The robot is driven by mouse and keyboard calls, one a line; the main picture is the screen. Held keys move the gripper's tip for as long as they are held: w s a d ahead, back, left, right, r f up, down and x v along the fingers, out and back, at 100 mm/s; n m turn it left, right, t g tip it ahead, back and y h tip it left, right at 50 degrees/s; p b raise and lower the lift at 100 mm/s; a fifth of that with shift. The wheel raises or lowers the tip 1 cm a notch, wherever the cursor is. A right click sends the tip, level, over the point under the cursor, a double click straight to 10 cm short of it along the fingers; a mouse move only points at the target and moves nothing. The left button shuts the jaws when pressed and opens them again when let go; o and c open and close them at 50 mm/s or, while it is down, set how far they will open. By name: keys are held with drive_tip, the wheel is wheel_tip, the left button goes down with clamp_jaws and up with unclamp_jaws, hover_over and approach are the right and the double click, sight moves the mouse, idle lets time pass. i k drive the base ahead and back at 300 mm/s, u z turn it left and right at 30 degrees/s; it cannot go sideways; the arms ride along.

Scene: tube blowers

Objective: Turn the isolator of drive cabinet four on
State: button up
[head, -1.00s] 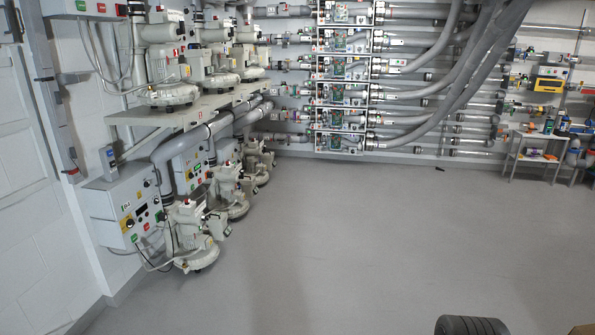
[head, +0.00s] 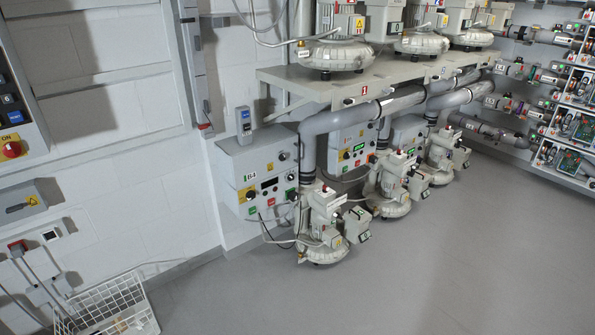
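A light grey drive cabinet (head: 232,167) is fixed to the wall left of the lower blowers. Its small label seems to end in a 4, but the first character is hard to read. A yellow plate with a dark rotary handle, which looks like the isolator (head: 250,193), is on the cabinet's front, below the label. The handle's position is too small to tell. A dark display, knobs and green and red buttons are to its right. My gripper is not in view.
A blower (head: 325,228) with loose cables stands right of the cabinet, close to it. A shelf (head: 290,78) with more blowers overhangs to the upper right. A white wire basket (head: 105,308) is at the lower left. The grey floor (head: 400,290) in front is clear.

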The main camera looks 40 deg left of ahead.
sight(251, 195)
drive_tip(key=u, duration=0.4)
drive_tip(key=i, duration=1.05)
drive_tip(key=u, duration=1.7)
drive_tip(key=i, duration=0.95)
drive_tip(key=u, duration=1.2)
drive_tip(key=i, duration=0.5)
drive_tip(key=u, duration=0.25)
